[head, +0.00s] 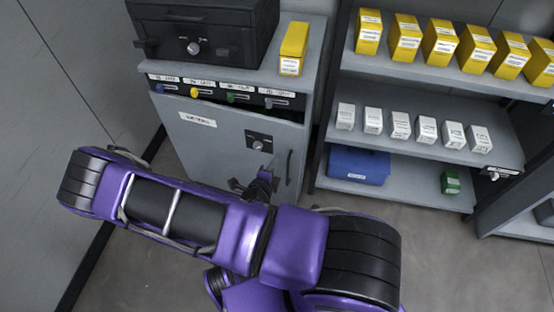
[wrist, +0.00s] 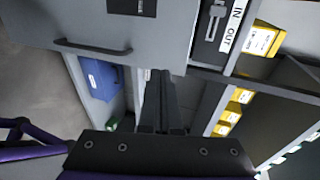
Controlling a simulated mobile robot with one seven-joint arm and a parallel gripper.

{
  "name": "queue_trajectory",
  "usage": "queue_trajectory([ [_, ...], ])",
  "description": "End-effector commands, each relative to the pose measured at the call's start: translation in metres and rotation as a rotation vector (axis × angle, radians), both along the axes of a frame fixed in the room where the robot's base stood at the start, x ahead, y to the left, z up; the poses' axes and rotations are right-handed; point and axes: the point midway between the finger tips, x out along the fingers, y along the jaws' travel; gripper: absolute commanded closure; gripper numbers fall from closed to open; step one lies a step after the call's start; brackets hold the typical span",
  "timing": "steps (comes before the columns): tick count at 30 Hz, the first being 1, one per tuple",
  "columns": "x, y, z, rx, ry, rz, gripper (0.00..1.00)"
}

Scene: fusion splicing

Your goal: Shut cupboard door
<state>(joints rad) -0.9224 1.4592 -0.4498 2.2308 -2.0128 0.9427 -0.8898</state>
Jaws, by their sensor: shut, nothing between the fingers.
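The cupboard door (head: 225,150) is a grey panel with a white label, a dark lock plate and a black bar handle (head: 288,167) near its right edge. A dark gap shows along its top edge, so it looks slightly ajar. In the wrist view the door (wrist: 60,20) fills the upper left, with its handle (wrist: 93,47) lying sideways. My gripper (head: 264,180) is in front of the door's lower right part, left of the handle. In the wrist view its fingers (wrist: 158,75) are together and empty, by the door's edge; contact cannot be told.
To the right, an open shelf (head: 420,85) holds yellow boxes, white boxes and a blue bin (head: 357,166). Bare floor (head: 450,265) lies in front.

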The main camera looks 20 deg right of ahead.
Motion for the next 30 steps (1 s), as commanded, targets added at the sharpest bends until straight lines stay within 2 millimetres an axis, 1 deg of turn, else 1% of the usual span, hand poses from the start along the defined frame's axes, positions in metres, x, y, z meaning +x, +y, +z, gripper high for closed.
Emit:
queue_trajectory([
  [1, 0.008, -0.009, -0.005, -0.001, -0.001, -0.004, 1.00],
  [9, 0.050, -0.044, -0.023, 0.000, -0.001, -0.003, 1.00],
  [15, 0.072, -0.062, -0.022, 0.001, -0.001, -0.003, 1.00],
  [21, 0.080, -0.069, -0.021, 0.001, 0.000, -0.003, 1.00],
  [30, 0.080, -0.069, -0.021, 0.001, 0.000, -0.003, 1.00],
])
